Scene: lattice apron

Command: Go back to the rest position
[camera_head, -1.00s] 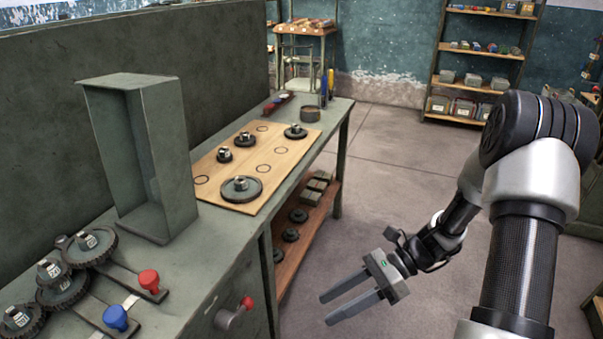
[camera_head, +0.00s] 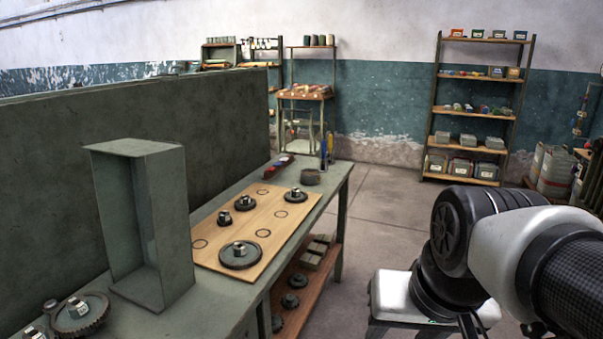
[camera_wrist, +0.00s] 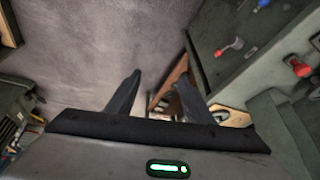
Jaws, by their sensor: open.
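My gripper (camera_wrist: 160,78) shows in the wrist view with its two dark fingers apart and nothing between them. Beyond the fingers are the grey floor (camera_wrist: 95,50) and the side of the green workbench (camera_wrist: 225,75). In the head view my arm is folded at the lower right, to the right of the workbench (camera_head: 228,292) and apart from it. The gripper itself does not show clearly there. On the bench a wooden board (camera_head: 268,213) carries several dark gears, among them a large one (camera_head: 240,255) at its near end.
An open green box (camera_head: 165,225) stands on the bench against a tall panel (camera_head: 230,130). Gears (camera_head: 80,315) lie at the lower left. Shelves (camera_head: 478,110) stand at the back wall. Floor (camera_head: 385,195) right of the bench is clear.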

